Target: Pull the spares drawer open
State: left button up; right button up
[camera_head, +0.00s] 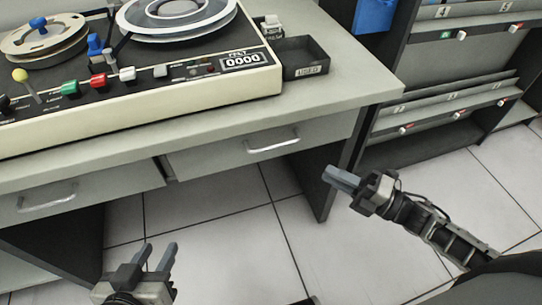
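Two grey drawer fronts sit under the desk top. The right drawer (220,160) has a bar handle (273,141), and the left drawer (115,183) has a similar handle (47,199). I can read no label on either, so I cannot tell which is the spares drawer. Both look shut or nearly so. My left gripper (157,257) is low in the picture, below the left drawer, open and empty, fingers pointing up. My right gripper (340,176) is right of and below the right drawer's handle, apart from it. Its fingers overlap in view, so their gap cannot be judged.
A tape machine (140,100) with reels, coloured knobs and a "0000" counter stands on the desk (345,88). A numbered card rack (450,95) stands at right. The desk's dark side panel (318,190) is near my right gripper. Tiled floor is clear.

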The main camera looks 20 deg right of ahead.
aim_at(272, 147)
jog(key=shift+n+y, duration=0.3)
jog(key=shift+n, duration=0.1)
jog(key=x, duration=1.5)
jog(key=shift+w+a+f+p, duration=0.15)
jog(key=shift+w+a+p, duration=0.05)
jog(key=shift+a+p, duration=0.1)
jog(key=shift+c, duration=0.4)
grip_shut()
